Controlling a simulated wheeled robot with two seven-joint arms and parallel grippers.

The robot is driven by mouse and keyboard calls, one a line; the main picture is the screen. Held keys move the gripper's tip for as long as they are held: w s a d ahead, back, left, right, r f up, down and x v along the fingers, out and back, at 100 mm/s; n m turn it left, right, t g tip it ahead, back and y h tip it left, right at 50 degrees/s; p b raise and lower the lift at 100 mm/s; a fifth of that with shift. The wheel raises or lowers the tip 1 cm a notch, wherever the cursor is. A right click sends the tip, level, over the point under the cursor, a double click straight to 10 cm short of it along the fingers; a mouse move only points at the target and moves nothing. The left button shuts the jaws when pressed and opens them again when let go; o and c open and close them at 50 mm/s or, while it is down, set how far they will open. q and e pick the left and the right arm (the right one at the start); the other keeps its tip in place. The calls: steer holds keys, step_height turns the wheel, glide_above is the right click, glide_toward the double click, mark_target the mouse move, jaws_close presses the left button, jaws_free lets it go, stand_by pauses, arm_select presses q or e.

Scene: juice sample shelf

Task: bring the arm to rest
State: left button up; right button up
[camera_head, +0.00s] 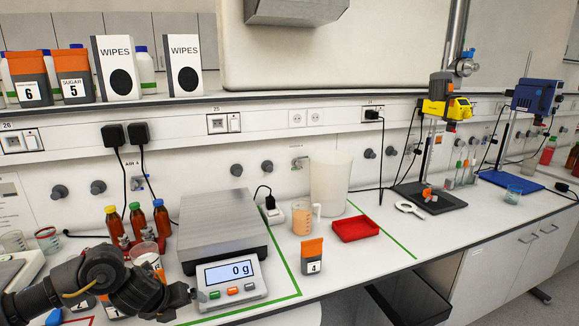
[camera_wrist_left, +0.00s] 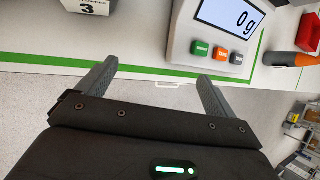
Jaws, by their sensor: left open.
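My left gripper (camera_head: 186,297) is at the lower left of the head view, just in front of the scale and close to the bench's front edge. In the left wrist view its two fingers (camera_wrist_left: 155,76) stand wide apart with nothing between them. Behind them show the green tape line and the grey floor. My left arm comes in from the lower left, bent and dark. The scale (camera_head: 222,232) reads 0 g and its plate is empty; its display also shows in the left wrist view (camera_wrist_left: 230,15). My right gripper is not in view.
Brown bottles (camera_head: 138,220) with coloured caps and a beaker (camera_head: 146,256) stand close by the left arm. An orange-lidded container labelled 4 (camera_head: 312,257) stands right of the scale. A red tray (camera_head: 354,229) lies farther right.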

arm_select(q)
steer(key=s+d+f+n+t+h, duration=0.1)
steer(key=s+d+f+n+h, duration=0.15)
steer(key=s+d+n, duration=0.45)
steer(key=s+d+f+n+t+h, duration=0.1)
steer(key=s+d+f+n+t, duration=0.15)
steer(key=d, duration=0.95)
steer(key=s+a+f+n+g+y, duration=0.25)
steer(key=s+a+f+n, duration=0.35)
steer(key=s+n, duration=0.55)
steer(key=s+a+f+n+g+y, duration=0.3)
steer(key=s+a+n, duration=0.5)
steer(key=s, duration=0.6)
step_height(320, 180, down, 27)
steer(key=s+d+g, duration=0.1)
steer(key=s+g, duration=0.1)
steer(key=s+a+f+g+b, duration=0.1)
steer(key=s+a+f, duration=0.1)
steer(key=s+f, duration=1.3)
steer(key=shift+s+a, duration=0.3)
steer(key=shift+a, duration=0.1)
